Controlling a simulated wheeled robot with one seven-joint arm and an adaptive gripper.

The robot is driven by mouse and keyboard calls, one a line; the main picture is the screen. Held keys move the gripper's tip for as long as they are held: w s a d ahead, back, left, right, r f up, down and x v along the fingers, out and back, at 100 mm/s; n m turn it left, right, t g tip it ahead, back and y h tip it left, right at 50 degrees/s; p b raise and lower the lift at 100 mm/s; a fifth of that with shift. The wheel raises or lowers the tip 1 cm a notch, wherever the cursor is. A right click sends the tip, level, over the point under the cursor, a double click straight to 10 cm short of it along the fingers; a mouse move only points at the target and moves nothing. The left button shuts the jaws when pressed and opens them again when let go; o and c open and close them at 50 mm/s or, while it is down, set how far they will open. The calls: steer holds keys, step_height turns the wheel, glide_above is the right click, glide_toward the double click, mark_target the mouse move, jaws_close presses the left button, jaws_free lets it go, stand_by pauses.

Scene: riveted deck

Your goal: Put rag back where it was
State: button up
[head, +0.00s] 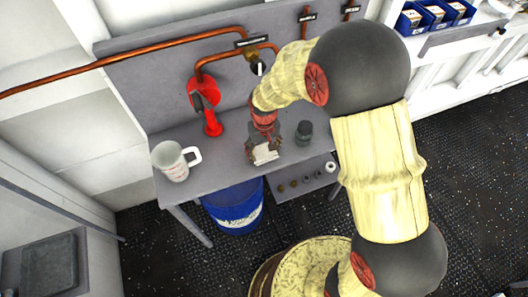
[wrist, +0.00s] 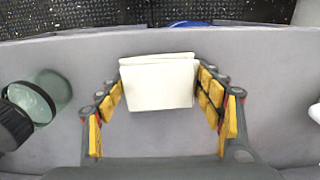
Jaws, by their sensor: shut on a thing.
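The rag (head: 265,154) is a small white folded cloth at the front part of the grey workbench (head: 222,178). My gripper (head: 263,146) reaches down over the bench and is shut on the rag. In the wrist view the rag (wrist: 158,92) sits between the yellow-padded fingers, near their tips, with its flat face towards the camera. The bench's edge runs just beyond it. I cannot tell whether the rag touches the bench top or hangs a little above it.
A dark jar (head: 304,132) stands right of my gripper, and a white mug (head: 174,163) at the bench's left end. A red fixture (head: 207,105) with copper pipes stands behind. A blue drum (head: 235,208) is below. Bench top between mug and gripper is clear.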

mark_target(264, 152)
steer(key=shift+f, duration=0.2)
steer(key=o, duration=1.2)
steer(key=shift+o, duration=0.8)
steer(key=shift+r, duration=0.15)
step_height(264, 152, up, 12)
steer(key=p, duration=0.3)
steer(key=shift+r, duration=0.15)
